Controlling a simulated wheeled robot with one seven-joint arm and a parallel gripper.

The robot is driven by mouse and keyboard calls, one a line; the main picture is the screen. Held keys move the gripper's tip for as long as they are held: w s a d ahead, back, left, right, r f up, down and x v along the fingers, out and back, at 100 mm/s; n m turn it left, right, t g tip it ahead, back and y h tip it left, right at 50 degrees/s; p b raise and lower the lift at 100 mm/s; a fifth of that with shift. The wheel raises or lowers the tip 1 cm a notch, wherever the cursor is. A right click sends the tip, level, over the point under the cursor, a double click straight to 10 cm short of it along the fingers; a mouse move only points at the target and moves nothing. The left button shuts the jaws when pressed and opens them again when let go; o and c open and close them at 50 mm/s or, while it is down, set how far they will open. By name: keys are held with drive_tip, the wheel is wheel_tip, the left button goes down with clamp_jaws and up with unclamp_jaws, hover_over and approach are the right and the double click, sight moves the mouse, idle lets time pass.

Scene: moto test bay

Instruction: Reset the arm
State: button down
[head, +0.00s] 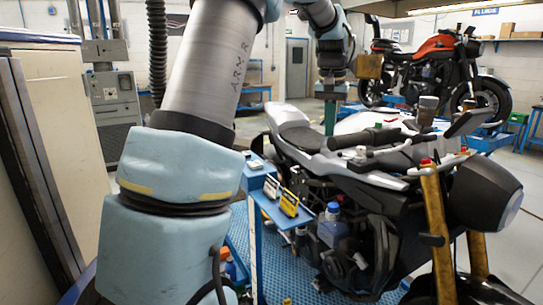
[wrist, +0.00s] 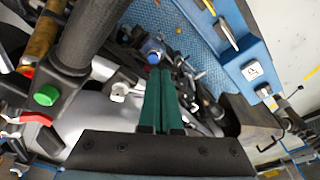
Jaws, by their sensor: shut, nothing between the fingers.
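My arm (head: 190,160) rises large in the left foreground of the head view and bends over at the top, with its wrist hanging over the near motorcycle. My gripper (wrist: 161,72) shows in the wrist view as two green fingers side by side, shut with nothing between them. In the head view my gripper (head: 330,118) points down above the seat and tank area of the near motorcycle (head: 350,170). I cannot tell how far the fingertips are from it.
A blue stand (head: 275,205) with yellow-marked tools is beside the motorcycle, over a blue mat (head: 270,270). The handlebar grip (wrist: 90,35) and a green button (wrist: 46,95) are close at left in the wrist view. An orange motorcycle (head: 430,60) stands on a lift behind.

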drive_tip(key=s+a+f+n+b, duration=0.2)
drive_tip(key=s+a+f+n, duration=0.1)
drive_tip(key=s+a+f, duration=1.6)
drive_tip(key=s+a, duration=0.1)
drive_tip(key=a, duration=0.3)
drive_tip(key=shift+s+n+b, duration=0.3)
drive_tip(key=shift+s+b, duration=0.05)
drive_tip(key=shift+b, duration=0.05)
